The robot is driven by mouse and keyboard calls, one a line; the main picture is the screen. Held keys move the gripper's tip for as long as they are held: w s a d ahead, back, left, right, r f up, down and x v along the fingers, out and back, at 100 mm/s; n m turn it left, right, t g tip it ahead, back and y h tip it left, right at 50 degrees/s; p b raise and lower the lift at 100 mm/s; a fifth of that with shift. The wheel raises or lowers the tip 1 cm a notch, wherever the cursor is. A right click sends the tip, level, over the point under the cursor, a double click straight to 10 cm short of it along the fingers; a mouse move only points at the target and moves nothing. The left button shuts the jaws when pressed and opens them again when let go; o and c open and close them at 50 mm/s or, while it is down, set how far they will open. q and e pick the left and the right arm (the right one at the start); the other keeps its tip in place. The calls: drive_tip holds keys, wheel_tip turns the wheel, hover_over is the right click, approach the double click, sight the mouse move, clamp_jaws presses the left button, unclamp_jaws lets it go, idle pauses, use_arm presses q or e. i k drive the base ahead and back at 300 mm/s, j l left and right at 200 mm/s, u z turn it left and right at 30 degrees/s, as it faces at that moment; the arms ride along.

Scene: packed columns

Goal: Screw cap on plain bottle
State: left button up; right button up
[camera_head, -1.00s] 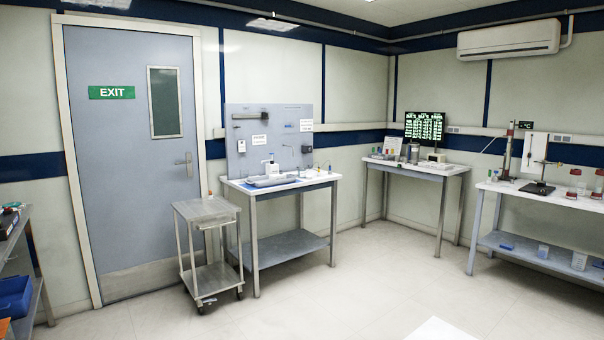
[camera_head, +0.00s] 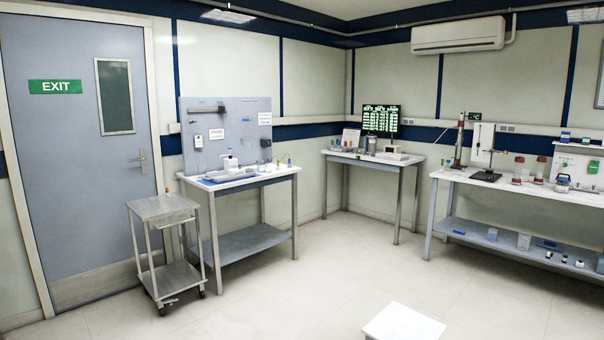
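Neither of my grippers is in view. A small white bottle-like item (camera_head: 230,163) stands on the pegboard bench (camera_head: 247,182), too far off to tell whether it is plain or capped. Several tiny vials or bottles stand at the right of that bench, one with a green top (camera_head: 289,162). Red-topped jars (camera_head: 540,168) stand on the long bench (camera_head: 450,178) at the right. I cannot tell which of these, if any, is the plain bottle or its cap.
A grey metal cart (camera_head: 163,208) stands in front of the exit door (camera_head: 80,200). A corner bench (camera_head: 380,158) holds a lit green screen (camera_head: 381,119). A white flat top (camera_head: 403,326) shows at the bottom edge. The floor (camera_head: 310,270) between is clear.

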sight(260, 164)
drive_tip(key=i+z, duration=0.25)
drive_tip(key=i, duration=1.9)
drive_tip(key=i+u, duration=0.15)
drive_tip(key=i, duration=0.45)
drive_tip(key=i+l, duration=0.15)
drive_tip(key=i, duration=0.5)
drive_tip(key=i+l+u, duration=0.15)
drive_tip(key=i, duration=0.5)
drive_tip(key=i+u, duration=0.25)
drive_tip(key=k+l, duration=0.05)
